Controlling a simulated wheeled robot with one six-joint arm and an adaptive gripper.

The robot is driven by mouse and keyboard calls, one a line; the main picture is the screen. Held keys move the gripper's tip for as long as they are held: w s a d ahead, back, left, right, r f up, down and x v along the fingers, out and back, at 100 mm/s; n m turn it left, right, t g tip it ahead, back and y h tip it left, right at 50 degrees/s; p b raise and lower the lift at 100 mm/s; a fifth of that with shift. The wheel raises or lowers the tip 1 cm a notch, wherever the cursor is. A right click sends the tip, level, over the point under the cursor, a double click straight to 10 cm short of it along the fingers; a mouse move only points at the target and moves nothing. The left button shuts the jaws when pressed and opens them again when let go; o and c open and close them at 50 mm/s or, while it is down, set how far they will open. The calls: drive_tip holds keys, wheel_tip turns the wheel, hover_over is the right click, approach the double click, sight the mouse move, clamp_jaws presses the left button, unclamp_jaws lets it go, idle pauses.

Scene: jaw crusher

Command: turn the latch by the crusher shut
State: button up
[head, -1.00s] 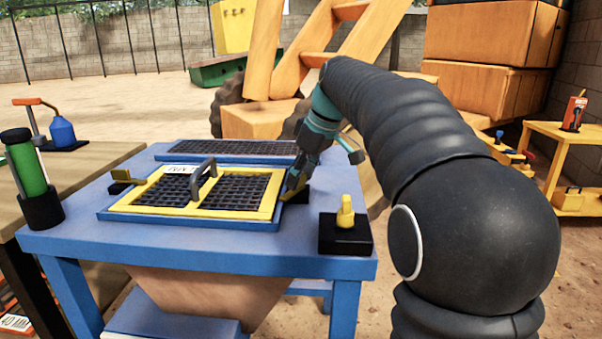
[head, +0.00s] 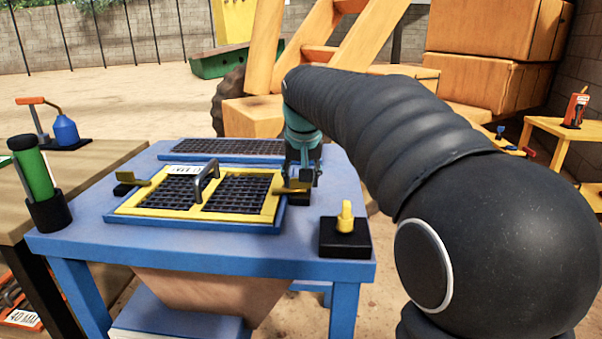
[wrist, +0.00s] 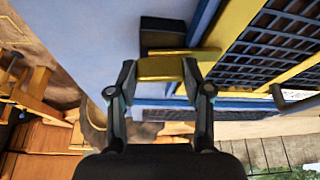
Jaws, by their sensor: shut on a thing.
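The latch (head: 291,187) is a yellow lever on a black block at the right edge of the yellow-framed grate (head: 140,210), on the blue crusher table (head: 90,245). Its lever points left, with its end over the grate's frame. My gripper (head: 304,180) is at the latch from behind. In the wrist view my gripper (wrist: 158,72) has a finger on each side of the latch's yellow part (wrist: 160,68), shut on it. The black block (wrist: 162,36) shows beyond. My fingers are small and partly unclear in the head view.
A second yellow latch (head: 138,179) sits at the grate's left edge. A grey handle (head: 206,183) stands up on the grate. A yellow knob on a black box (head: 345,237) stands at the table's front right. A green cylinder (head: 33,173) stands at the left.

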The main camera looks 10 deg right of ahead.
drive_tip(key=shift+m+h+p, duration=0.3)
drive_tip(key=shift+m+h, duration=0.1)
drive_tip(key=shift+m, duration=0.6)
drive_tip(key=o, duration=1.2)
drive_tip(key=shift+c, duration=0.2)
drive_tip(key=v, duration=1.2)
drive_tip(key=shift+w, duration=0.2)
drive_tip(key=shift+a, duration=0.1)
